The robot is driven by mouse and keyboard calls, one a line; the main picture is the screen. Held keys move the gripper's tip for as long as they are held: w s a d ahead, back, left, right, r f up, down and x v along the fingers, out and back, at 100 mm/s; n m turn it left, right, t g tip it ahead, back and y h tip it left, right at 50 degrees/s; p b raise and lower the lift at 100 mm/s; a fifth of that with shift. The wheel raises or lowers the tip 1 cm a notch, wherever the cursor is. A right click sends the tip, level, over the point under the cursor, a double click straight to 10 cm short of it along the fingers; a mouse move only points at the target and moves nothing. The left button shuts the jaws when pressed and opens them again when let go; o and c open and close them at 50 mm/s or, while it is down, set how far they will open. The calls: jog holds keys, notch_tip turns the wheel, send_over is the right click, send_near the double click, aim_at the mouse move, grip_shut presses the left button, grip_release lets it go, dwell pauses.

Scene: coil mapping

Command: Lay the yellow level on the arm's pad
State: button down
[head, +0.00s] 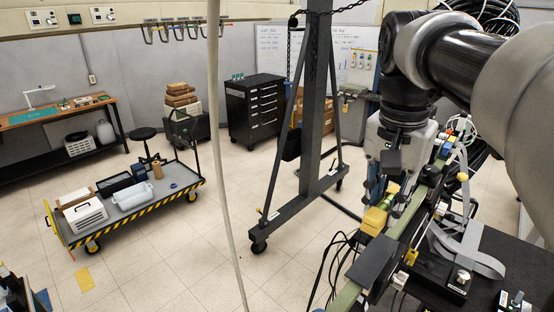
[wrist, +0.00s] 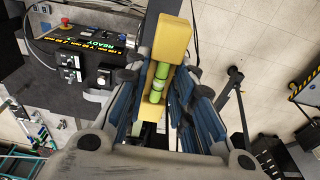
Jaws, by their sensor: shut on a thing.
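My gripper (head: 381,200) is shut on the yellow level (head: 375,219), with its blue-lined fingers on either side of it. In the wrist view the level (wrist: 173,38) lies lengthwise between the fingers of my gripper (wrist: 160,78), its green vial facing the camera. In the head view a dark grey flat pad (head: 374,262) sits on the pale green arm (head: 346,297), below and close to the level. The level appears held above the pad and apart from it, though the exact height is hard to tell. The pad cannot be made out in the wrist view.
A black table (head: 493,262) with a control box and cables stands right of the arm. Black cables (head: 340,262) hang left of it. A grey gantry frame (head: 315,185) and a flat cart (head: 150,205) stand farther back. Open floor lies between.

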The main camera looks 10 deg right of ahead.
send_over(374, 256)
jog(key=s, duration=0.1)
notch_tip(374, 256, down, 5)
jog(key=shift+a+f, duration=0.1)
jog(key=shift+a, duration=0.05)
jog(key=f, duration=0.1)
jog(key=w+f, duration=0.1)
jog(key=f, duration=0.1)
jog(key=shift+f+b, duration=0.2)
jog(key=shift+b, duration=0.15)
jog(key=shift+s+f, duration=0.25)
jog(key=shift+f, duration=0.1)
jog(key=shift+w+f, duration=0.15)
jog(key=c, duration=1.4)
grip_release()
jog(key=shift+o, duration=0.2)
jog(key=r, duration=0.8)
jog(key=s+a+r+p, duration=0.1)
jog(key=r, duration=0.3)
jog(key=shift+a+r, duration=0.1)
